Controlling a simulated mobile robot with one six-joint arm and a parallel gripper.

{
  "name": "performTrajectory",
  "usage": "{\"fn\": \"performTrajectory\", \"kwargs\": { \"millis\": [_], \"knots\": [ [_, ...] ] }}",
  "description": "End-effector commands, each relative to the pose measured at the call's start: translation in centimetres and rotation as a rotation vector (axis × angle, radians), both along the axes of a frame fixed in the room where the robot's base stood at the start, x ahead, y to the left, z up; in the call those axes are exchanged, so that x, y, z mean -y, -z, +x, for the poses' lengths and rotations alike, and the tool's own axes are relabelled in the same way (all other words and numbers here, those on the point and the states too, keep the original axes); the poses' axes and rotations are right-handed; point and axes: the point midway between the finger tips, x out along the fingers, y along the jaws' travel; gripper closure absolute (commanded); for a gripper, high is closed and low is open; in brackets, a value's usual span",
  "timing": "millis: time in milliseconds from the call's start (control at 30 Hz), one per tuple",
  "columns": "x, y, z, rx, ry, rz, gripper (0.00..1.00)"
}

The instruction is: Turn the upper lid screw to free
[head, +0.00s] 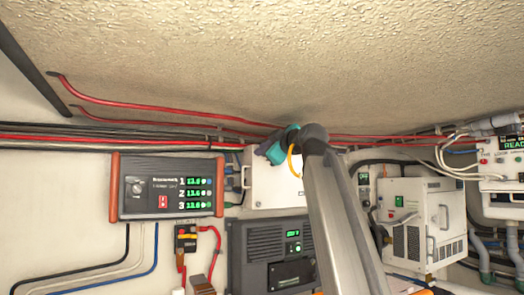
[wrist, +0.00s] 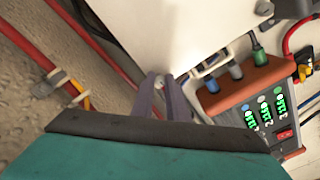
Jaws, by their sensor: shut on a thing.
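The white box (head: 278,186) with its flat lid hangs on the wall in the head view. Its lid (wrist: 185,30) fills the top middle of the wrist view. My gripper (wrist: 160,80) is at the lid's upper edge, its two grey fingers shut on a small grey screw head, the upper lid screw (wrist: 159,81), mostly hidden between the tips. In the head view my gripper (head: 264,152) reaches the box's upper left corner, and my arm covers the box's right side. Another round screw head (wrist: 265,8) shows on the lid, apart from my gripper.
Red cables (head: 170,108) run along the ceiling edge close above my gripper. Left of the box is a display panel (head: 168,187) with green digits. Cable plugs (wrist: 235,72) sit beside the box. A dark grey unit (head: 268,250) is below.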

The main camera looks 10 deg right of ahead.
Motion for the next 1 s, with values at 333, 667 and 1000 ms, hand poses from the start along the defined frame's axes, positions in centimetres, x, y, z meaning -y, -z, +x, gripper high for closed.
{"fn": "performTrajectory", "kwargs": {
  "millis": [333,667,1000],
  "knots": [
    [-0.14,-0.46,-0.10,0.008,-0.002,0.005,0.75],
    [-0.06,-0.16,-0.03,0.003,-0.001,0.003,0.68],
    [0.42,-0.18,-0.81,0.001,-0.001,0.003,0.68]
  ]
}}
